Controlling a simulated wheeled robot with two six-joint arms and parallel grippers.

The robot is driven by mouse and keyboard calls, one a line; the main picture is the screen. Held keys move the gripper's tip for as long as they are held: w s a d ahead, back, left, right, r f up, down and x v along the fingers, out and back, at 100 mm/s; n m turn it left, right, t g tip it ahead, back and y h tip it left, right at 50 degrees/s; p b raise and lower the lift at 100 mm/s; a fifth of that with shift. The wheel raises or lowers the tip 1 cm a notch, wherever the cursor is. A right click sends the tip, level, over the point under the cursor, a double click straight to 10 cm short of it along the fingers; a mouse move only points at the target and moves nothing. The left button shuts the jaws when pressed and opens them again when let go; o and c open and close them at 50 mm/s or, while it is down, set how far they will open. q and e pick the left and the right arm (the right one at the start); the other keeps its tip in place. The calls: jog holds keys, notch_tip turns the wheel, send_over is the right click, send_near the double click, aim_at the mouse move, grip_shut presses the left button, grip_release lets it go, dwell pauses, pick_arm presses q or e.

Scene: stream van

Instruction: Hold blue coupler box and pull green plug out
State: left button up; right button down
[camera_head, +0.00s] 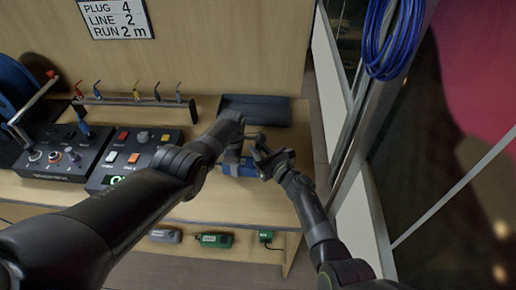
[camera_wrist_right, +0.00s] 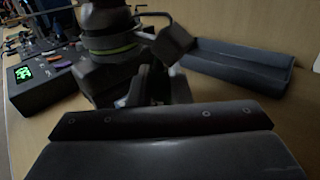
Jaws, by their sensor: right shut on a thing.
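The blue coupler box (camera_head: 246,171) lies on the wooden bench, partly covered by my grippers in the head view. My left gripper (camera_head: 233,158) points down over its left part, and its fingertips are hidden. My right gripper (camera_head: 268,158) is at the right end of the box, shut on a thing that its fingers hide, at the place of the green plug. No green of the plug shows clearly. In the right wrist view the dark fingers of my right gripper (camera_wrist_right: 165,125) fill the lower part, with my left gripper (camera_wrist_right: 150,85) close beyond them.
A dark open tray (camera_head: 255,110) lies behind the grippers; it also shows in the right wrist view (camera_wrist_right: 240,65). Control panels (camera_head: 140,150) stand to the left. Green boxes (camera_head: 215,240) sit on the lower shelf. A blue cable coil (camera_head: 390,40) hangs at the right.

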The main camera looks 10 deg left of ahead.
pick_arm(q)
jog(key=shift+s+a+f, duration=0.25)
jog(key=shift+f, duration=0.05)
pick_arm(e)
jog(key=shift+w+a+r, duration=0.1)
jog(key=shift+a+r, duration=0.05)
jog(key=shift+r, duration=1.45)
pick_arm(q)
jog(key=shift+a, duration=0.1)
pick_arm(e)
jog(key=shift+r, duration=0.45)
jog(key=shift+a, duration=0.1)
pick_arm(q)
jog(key=o, duration=1.2)
jog(key=shift+o, duration=0.2)
jog(key=shift+w+r, duration=0.1)
jog(key=shift+r, duration=0.05)
jog(key=shift+w+d+r, duration=0.1)
jog(key=shift+d+r, duration=0.05)
jog(key=shift+r, duration=1.35)
jog(key=shift+w+d+r, duration=0.15)
jog(key=shift+d+r, duration=0.05)
jog(key=shift+r, duration=1.25)
jog(key=shift+w+d+r, duration=0.1)
jog(key=shift+d+r, duration=0.05)
jog(key=shift+r, duration=1.35)
pick_arm(e)
jog(key=shift+d+f, duration=0.25)
jog(key=shift+f, duration=0.1)
